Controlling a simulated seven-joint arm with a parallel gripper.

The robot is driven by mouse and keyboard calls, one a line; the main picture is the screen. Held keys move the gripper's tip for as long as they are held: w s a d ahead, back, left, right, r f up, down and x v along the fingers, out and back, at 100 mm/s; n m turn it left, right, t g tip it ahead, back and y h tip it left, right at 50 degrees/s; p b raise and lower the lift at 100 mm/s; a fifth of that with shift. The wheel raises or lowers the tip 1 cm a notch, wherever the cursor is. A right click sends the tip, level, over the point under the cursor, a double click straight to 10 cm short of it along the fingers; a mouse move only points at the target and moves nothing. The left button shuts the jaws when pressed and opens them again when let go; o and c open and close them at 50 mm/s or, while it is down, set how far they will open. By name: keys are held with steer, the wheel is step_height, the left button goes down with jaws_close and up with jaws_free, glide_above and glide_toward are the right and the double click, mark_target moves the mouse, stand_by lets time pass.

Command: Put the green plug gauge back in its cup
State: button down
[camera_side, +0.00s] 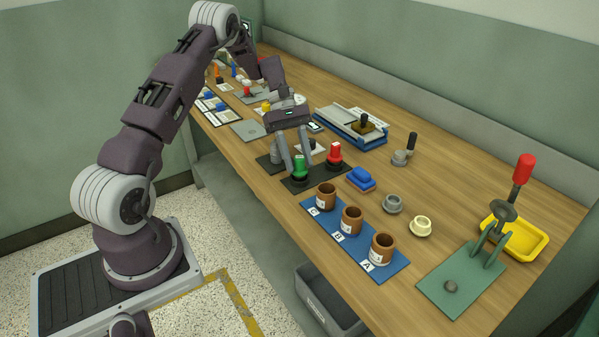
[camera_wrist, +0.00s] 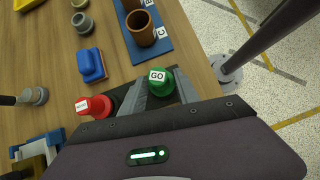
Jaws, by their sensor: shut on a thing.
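The green plug gauge (camera_side: 299,164) is upright over a dark mat (camera_side: 293,188), and its top reads GO in the wrist view (camera_wrist: 158,76). My gripper (camera_side: 299,171) is shut on it, with one finger on each side. I cannot tell whether its base touches the mat. The red gauge (camera_side: 335,153) stands just to its right on the mat and also shows in the wrist view (camera_wrist: 95,106). Brown cups C (camera_side: 326,196), B (camera_side: 351,220) and A (camera_side: 382,249) stand on a blue mat (camera_side: 335,242), close to the green gauge.
A blue block (camera_side: 361,178) lies behind the cups. A grey ring-like part (camera_side: 392,204) and a cream one (camera_side: 421,226) are to the right. A toggle clamp with a red handle (camera_side: 523,169) and a yellow tray (camera_side: 530,243) are further right. A blue fixture (camera_side: 340,132) is behind.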

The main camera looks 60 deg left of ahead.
steer(key=shift+f, duration=0.2)
stand_by(0.6)
steer(key=c, duration=0.8)
jaws_free()
